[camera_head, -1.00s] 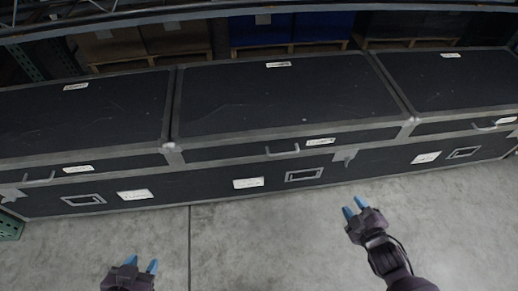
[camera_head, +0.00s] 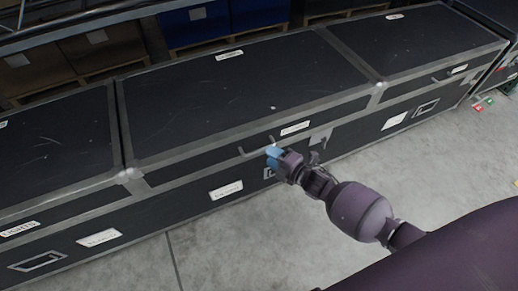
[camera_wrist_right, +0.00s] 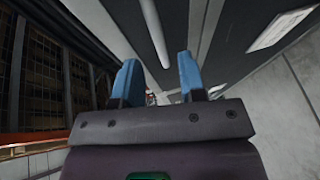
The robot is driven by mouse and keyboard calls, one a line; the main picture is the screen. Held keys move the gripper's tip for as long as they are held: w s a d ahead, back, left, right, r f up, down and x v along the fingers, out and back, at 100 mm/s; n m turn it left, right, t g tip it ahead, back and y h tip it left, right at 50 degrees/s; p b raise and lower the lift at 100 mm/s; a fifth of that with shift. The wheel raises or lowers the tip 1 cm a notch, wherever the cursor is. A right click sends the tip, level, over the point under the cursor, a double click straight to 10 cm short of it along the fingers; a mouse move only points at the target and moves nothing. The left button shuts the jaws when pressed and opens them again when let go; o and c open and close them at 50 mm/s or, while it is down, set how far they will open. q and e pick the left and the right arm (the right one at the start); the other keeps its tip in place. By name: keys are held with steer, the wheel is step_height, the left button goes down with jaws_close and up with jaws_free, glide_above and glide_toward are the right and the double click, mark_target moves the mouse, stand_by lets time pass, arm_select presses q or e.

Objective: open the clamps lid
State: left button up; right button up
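A long black case with grey metal edging spans the head view, and its middle lid (camera_head: 230,95) is closed. A thin grey handle (camera_head: 250,151) is on the lid's front face. My right gripper (camera_head: 273,152) is at the handle's right end. In the right wrist view my blue fingers (camera_wrist_right: 160,78) are apart, with a pale bar (camera_wrist_right: 154,32), seemingly the handle, beyond the gap between them. Contact cannot be told. My left gripper is not in view.
Neighbouring closed lids are at the left (camera_head: 60,150) and right (camera_head: 415,45). White labels and recessed handles line the front. Pallets with brown boxes and blue containers (camera_head: 195,22) stand behind. The concrete floor (camera_head: 240,245) in front is clear.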

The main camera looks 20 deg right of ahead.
mark_target(261, 150)
steer(key=shift+b+x, duration=0.55)
steer(key=shift+x, duration=2.15)
jaws_close()
